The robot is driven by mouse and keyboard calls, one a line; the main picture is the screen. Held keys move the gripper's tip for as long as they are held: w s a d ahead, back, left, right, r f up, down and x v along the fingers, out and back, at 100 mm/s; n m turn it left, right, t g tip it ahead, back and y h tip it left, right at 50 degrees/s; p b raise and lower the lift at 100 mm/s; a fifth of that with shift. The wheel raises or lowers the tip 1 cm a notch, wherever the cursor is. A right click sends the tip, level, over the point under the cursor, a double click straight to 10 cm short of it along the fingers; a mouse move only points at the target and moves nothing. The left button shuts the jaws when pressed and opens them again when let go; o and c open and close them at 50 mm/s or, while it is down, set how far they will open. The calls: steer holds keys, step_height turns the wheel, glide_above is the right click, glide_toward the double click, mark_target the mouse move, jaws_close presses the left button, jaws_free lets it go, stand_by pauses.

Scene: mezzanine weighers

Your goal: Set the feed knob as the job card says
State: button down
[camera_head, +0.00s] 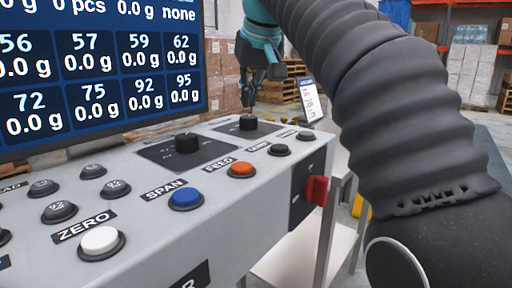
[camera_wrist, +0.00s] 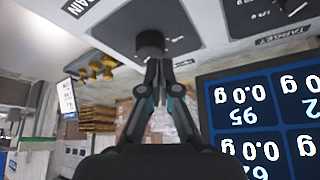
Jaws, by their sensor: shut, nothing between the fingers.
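A grey console (camera_head: 130,215) carries two black knobs on dark plates. The far knob (camera_head: 248,123) is below my gripper (camera_head: 250,108). In the wrist view a knob (camera_wrist: 150,43) is right at the tips of my gripper (camera_wrist: 156,62). The fingers are shut with nothing between them; whether the tips touch the knob is unclear. A white card (camera_head: 310,98) with a blue header stands beyond the console; its writing is too small to read.
A blue display (camera_head: 100,70) with gram readings rises behind the console. Several buttons, including a blue one (camera_head: 186,198), a white one (camera_head: 100,241) and an orange one (camera_head: 242,169), line the console. A red switch (camera_head: 316,190) juts from its right end. Cartons and pallets stand behind.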

steer(key=shift+f+b, duration=1.15)
steer(key=shift+f, duration=1.05)
steer(key=shift+w+r, duration=0.1)
steer(key=shift+w+d+p, duration=0.2)
steer(key=shift+d+p, duration=0.65)
steer(key=shift+p, duration=0.4)
steer(key=shift+w+d, duration=0.2)
steer(key=shift+d, duration=0.1)
steer(key=shift+w+d, duration=0.1)
steer(key=shift+d, duration=0.05)
steer(key=shift+s+d, duration=0.2)
steer(key=shift+s, duration=0.05)
step_height(320, 180, up, 6)
steer(key=shift+f, duration=0.1)
